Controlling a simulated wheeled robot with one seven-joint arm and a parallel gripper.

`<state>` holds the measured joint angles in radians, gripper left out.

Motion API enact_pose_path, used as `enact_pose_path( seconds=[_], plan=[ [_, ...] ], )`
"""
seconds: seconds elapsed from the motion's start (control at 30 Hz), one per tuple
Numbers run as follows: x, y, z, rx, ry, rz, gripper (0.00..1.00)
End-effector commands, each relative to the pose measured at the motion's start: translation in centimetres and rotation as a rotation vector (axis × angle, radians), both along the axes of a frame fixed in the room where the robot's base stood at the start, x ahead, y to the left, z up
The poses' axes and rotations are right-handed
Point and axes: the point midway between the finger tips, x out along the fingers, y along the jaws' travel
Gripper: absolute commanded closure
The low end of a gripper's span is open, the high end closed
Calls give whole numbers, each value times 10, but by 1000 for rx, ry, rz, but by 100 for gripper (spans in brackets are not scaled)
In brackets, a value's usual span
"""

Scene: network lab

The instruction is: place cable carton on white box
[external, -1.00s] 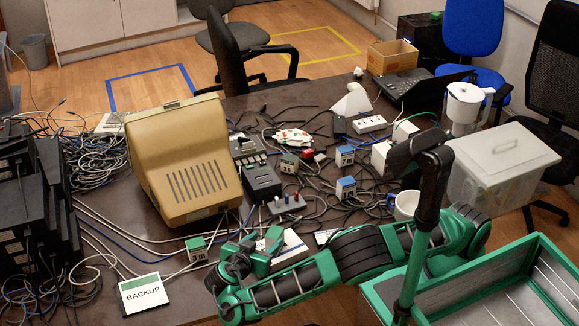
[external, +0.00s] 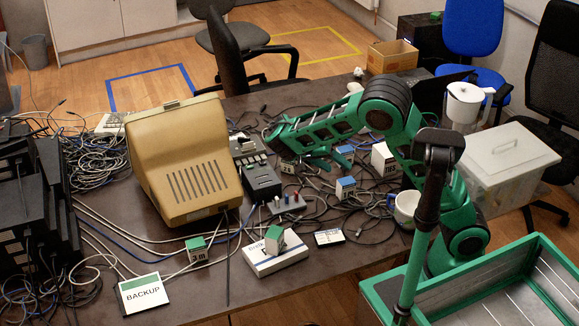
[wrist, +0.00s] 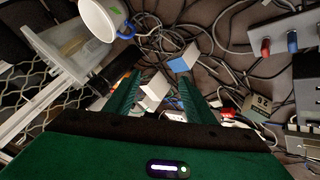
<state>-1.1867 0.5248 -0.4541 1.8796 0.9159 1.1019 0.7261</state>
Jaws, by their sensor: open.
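A carton with a green top (external: 275,240) sits on the flat white box (external: 275,262) at the table's front. It stands upright near the box's back edge. My gripper (external: 333,157) is behind and to the right of them, above the cluttered table and apart from both. In the wrist view my gripper (wrist: 160,78) is open, with nothing held between its two green fingers. A white carton (wrist: 154,90) and a blue-topped carton (wrist: 183,60) show beyond the fingers. Another green-topped carton, marked 3 m (external: 197,252), stands left of the white box.
A beige monitor (external: 185,160) stands left, with a BACKUP card (external: 144,293) in front. A mug (external: 404,208) and a lidded plastic box (external: 500,165) are at right. Cables cover much of the table. A small dark-edged label (external: 329,238) lies right of the white box.

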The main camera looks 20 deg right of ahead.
Motion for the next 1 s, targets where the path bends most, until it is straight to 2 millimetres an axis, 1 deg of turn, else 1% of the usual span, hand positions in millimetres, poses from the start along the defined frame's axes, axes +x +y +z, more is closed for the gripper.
enact_pose_path(
  seconds=[0.03, 0.07, 0.1, 0.13, 0.2, 0.3, 0.37, 0.4, 0.47, 0.5, 0.57, 0.6, 0.7, 0.8, 0.87, 0.9, 1.0],
  plan=[
    [1, -29, 5, 36, 39, -21, 50],
    [1, -43, 7, 56, 63, -26, 50],
    [-1, -61, 10, 82, 91, -33, 50],
    [-2, -75, 12, 104, 112, -35, 50],
    [-8, -105, 15, 155, 156, -43, 50],
    [-21, -146, 21, 232, 207, -45, 50],
    [-32, -168, 24, 278, 231, -44, 50],
    [-39, -182, 25, 310, 244, -43, 50],
    [-52, -202, 28, 358, 260, -37, 50],
    [-61, -214, 30, 387, 267, -32, 50],
    [-75, -231, 32, 432, 276, -23, 50],
    [-85, -242, 33, 462, 278, -18, 50],
    [-112, -264, 36, 532, 277, 4, 50],
    [-140, -281, 38, 594, 266, 31, 50],
    [-158, -289, 39, 627, 256, 48, 50],
    [-169, -293, 39, 648, 247, 61, 50],
    [-198, -300, 39, 692, 220, 95, 50]
  ],
)
